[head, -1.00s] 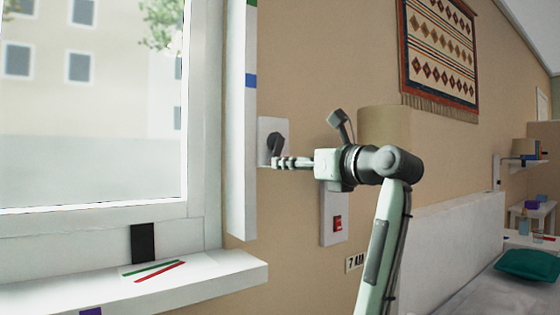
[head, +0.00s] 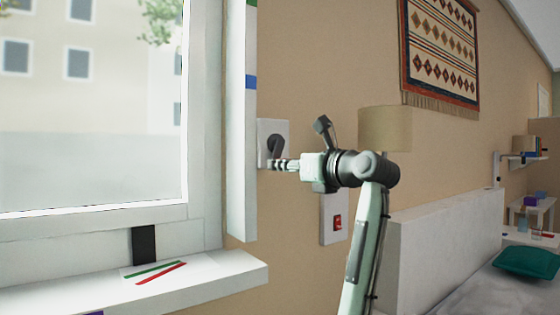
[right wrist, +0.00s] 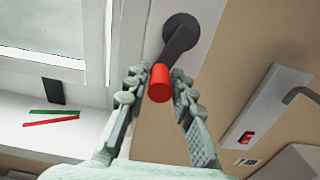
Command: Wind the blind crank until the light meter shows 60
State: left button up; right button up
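The blind crank shows in the right wrist view as a dark arm (right wrist: 180,38) on a pale wall plate, with a red knob (right wrist: 160,84) at its end. In the head view the dark crank (head: 277,144) hangs down to the left, its knob hidden by the fingers. My right gripper (head: 276,164) is at the crank. In the right wrist view its two fingers (right wrist: 160,78) stand on either side of the knob; they look slightly open, and contact is hard to judge. My left gripper is out of view. I see no light meter reading.
A window frame and upright white post (head: 242,130) stand left of the crank. A sill (head: 215,278) with green and red strips juts out below. A red switch (head: 338,222) is on the wall below the arm. A lampshade (head: 385,128) and headboard (head: 440,240) are to the right.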

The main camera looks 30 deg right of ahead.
aim_at(273, 151)
dwell(0.5)
jog(key=shift+a+r+p, duration=0.55)
jog(key=shift+a+p, duration=0.05)
jog(key=shift+a, duration=0.35)
jog(key=shift+s+a+r, duration=0.1)
jog(key=shift+a+r, duration=0.45)
jog(key=shift+r, duration=0.35)
jog(key=shift+a+r, duration=0.15)
jog(key=shift+r, duration=0.7)
